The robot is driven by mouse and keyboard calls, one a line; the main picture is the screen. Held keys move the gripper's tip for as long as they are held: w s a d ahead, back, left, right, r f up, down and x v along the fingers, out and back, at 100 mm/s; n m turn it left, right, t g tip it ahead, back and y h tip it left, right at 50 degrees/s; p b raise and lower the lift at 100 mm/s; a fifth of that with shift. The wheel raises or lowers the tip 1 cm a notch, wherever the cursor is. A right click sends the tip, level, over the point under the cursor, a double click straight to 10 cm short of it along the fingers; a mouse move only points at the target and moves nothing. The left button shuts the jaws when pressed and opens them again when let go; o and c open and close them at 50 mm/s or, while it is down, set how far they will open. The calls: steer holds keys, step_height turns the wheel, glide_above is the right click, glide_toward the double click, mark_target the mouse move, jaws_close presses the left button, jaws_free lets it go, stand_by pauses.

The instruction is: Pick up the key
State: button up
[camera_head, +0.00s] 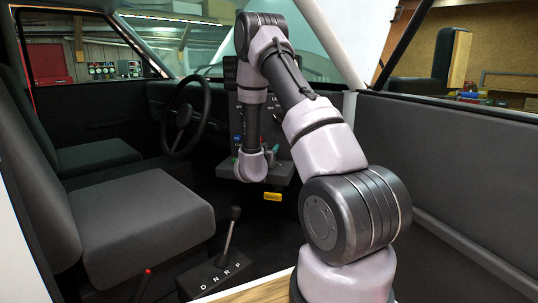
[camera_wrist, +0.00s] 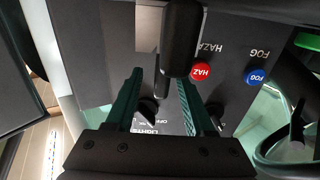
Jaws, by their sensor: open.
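My gripper (camera_wrist: 159,78) is open in the wrist view, its two dark green fingers reaching over a dark switch panel (camera_wrist: 118,22). No object is clearly identifiable as the key. A rounded black part (camera_wrist: 182,40) stands close to the camera, beyond and partly between the fingertips. A thinner dark piece (camera_wrist: 161,82) shows beside it, between the fingers. I cannot tell whether either is the key. Nothing is visibly gripped.
The panel has a red HAZ button (camera_wrist: 202,72), a blue FOG button (camera_wrist: 255,76) and a LIGHTS knob (camera_wrist: 148,110). In the head view, the steering wheel (camera_head: 204,117) is left of my arm. A gear lever (camera_head: 230,232) and seat (camera_head: 138,222) are nearer.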

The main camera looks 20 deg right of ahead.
steer(key=shift+x, duration=1.35)
jaws_close()
steer(key=shift+r, duration=0.2)
